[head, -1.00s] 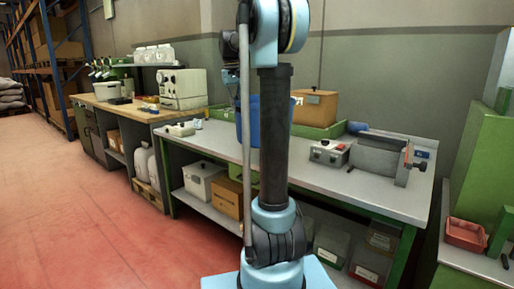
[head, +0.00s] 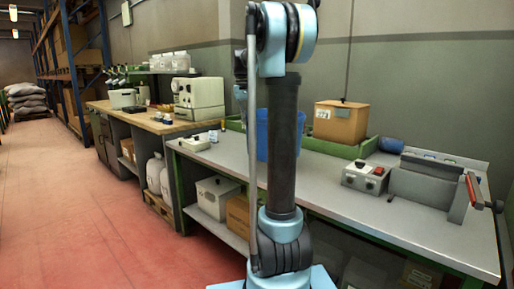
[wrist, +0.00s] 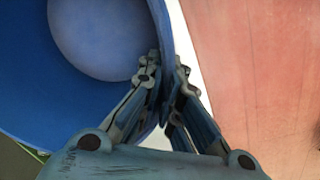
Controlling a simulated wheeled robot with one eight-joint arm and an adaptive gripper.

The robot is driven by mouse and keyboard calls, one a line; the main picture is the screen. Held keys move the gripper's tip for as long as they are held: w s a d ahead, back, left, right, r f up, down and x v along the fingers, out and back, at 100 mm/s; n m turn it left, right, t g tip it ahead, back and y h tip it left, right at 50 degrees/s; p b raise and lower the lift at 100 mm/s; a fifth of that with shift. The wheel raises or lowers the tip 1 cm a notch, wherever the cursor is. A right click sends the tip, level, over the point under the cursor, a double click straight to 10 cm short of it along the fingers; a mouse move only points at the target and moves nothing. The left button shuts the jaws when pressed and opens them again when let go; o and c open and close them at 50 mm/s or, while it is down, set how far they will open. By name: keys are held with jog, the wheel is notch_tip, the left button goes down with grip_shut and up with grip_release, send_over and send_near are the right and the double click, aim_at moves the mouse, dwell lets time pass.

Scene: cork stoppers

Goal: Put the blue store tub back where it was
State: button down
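The blue store tub (head: 262,134) stands out on both sides of my arm in the head view, at or over the grey-topped bench (head: 330,187). My arm hides its middle. In the wrist view the tub (wrist: 30,75) fills the upper left, and I look into its open top. My gripper (wrist: 166,74) has one finger inside and one outside the tub's wall, shut on it near the rim. The gripper is hidden in the head view. I cannot tell whether the tub's base touches the bench.
A tan lidded box (head: 340,122) stands in a green tray (head: 345,150) behind the tub. A grey control box (head: 366,177) and a clamp-like device (head: 425,190) stand to the right. A small white box (head: 195,143) is at the left. Red floor (head: 90,220) lies open at left.

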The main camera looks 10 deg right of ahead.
aim_at(250, 133)
jog(key=f, duration=0.1)
jog(key=d+f, duration=0.1)
jog(key=shift+d+f, duration=0.2)
jog(key=shift+f, duration=0.2)
jog(key=shift+d+f, duration=0.1)
jog(key=shift+f, duration=2)
jog(key=c, duration=1.8)
grip_release()
jog(key=r, duration=0.8)
jog(key=a+r, duration=0.1)
jog(key=r, duration=0.3)
jog(key=shift+a, duration=0.1)
